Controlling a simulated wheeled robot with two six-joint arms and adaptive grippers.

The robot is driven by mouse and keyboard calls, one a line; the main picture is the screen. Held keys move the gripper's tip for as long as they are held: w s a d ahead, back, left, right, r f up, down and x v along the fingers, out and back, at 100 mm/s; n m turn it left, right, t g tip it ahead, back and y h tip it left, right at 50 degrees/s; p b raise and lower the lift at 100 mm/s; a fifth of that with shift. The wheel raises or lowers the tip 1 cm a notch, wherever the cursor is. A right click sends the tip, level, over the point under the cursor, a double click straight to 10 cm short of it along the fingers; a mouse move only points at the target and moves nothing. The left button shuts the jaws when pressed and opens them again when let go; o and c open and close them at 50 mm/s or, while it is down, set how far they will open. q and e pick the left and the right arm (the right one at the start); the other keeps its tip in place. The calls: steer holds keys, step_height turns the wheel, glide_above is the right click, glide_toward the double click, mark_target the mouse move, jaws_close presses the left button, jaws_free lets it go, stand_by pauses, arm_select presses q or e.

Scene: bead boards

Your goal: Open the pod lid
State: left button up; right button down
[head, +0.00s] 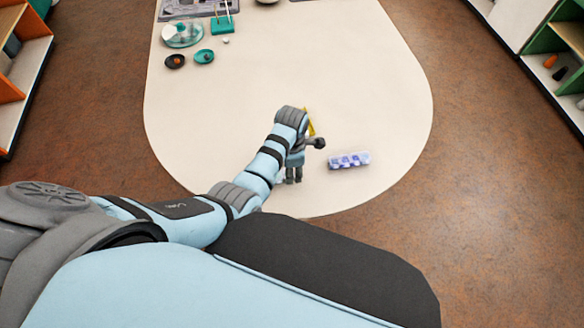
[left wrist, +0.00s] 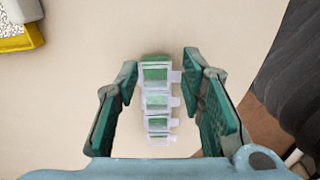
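In the left wrist view, a strip of clear pods with green inside (left wrist: 156,101) lies between my left fingers. Its small lid tabs stick out to the right; the lids look shut, though the picture is small. My left gripper (left wrist: 166,100) is open around the strip, with a gap on each side and nothing held. In the head view my left gripper (head: 293,178) is low over the table's near part and hides most of that strip. A purple pod strip (head: 349,160) lies to the right of the gripper. My right gripper is not in view.
A yellow-edged thing (head: 310,122) is just beyond the gripper and also shows in the left wrist view (left wrist: 18,42). The table (head: 390,90) is clear at middle right.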

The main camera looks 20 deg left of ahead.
arm_select(q)
steer(key=shift+c, duration=0.6)
steer(key=shift+w+a+g+h+b, duration=0.2)
steer(key=shift+g+h+b, duration=0.3)
steer(key=shift+g+b, duration=0.3)
steer(key=g+h+b, duration=0.1)
steer(key=b, duration=0.4)
steer(key=g+b, duration=0.1)
steer(key=b, duration=0.4)
steer(key=w+g+h+b, duration=0.1)
steer(key=g+b, duration=0.1)
steer(key=b, duration=0.3)
steer(key=shift+a+f+h, duration=0.2)
steer(key=shift+a+h, duration=0.1)
steer(key=shift+o, duration=0.2)
steer(key=shift+r+g+b, duration=0.25)
steer(key=shift+g+b, duration=0.05)
steer(key=shift+b, duration=0.15)
steer(key=shift+c, duration=0.2)
steer(key=o, duration=0.9)
steer(key=shift+o, duration=0.5)
steer(key=shift+w+r, duration=0.1)
steer(key=shift+w, duration=0.05)
steer(key=shift+r, duration=0.1)
